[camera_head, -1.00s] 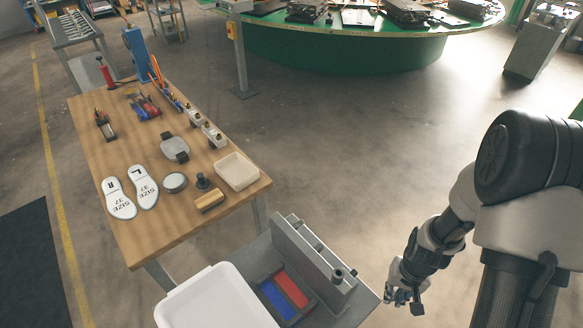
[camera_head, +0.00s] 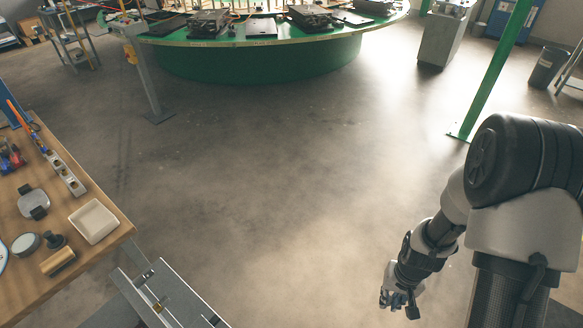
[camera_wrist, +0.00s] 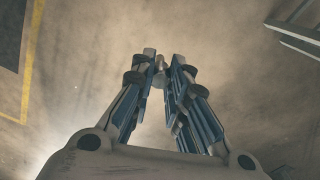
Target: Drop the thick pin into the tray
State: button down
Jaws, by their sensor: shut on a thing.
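My gripper (camera_head: 397,300) hangs low over bare floor at the lower right of the head view, well apart from the table. In the wrist view its fingers (camera_wrist: 162,64) are closed on a small grey piece, the thick pin (camera_wrist: 160,66), mostly hidden between the fingertips. A shallow cream tray (camera_head: 93,221) lies on the wooden table at the left of the head view, near the table's right corner. It looks empty.
The wooden table (camera_head: 92,263) also carries a power strip (camera_head: 64,173), a round tin and a wood-handled block. A grey metal fixture (camera_head: 165,295) stands at the bottom. A green carousel (camera_head: 260,58) and a green post (camera_head: 496,70) stand farther back. Floor between is clear.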

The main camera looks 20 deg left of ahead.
aim_at(101, 224)
jog(key=i+l+u, duration=0.1)
jog(key=i+u, duration=0.2)
jog(key=i, duration=0.15)
jog(key=i+l+u, duration=0.2)
jog(key=i+u, duration=0.15)
jog(key=i+l+u, duration=0.3)
jog(key=i+j+u, duration=0.25)
jog(key=u, duration=0.25)
jog(key=i+u, duration=0.8)
jog(key=u, duration=0.15)
jog(key=i+l+u, duration=0.15)
jog(key=i+u, duration=0.3)
jog(key=k, duration=0.1)
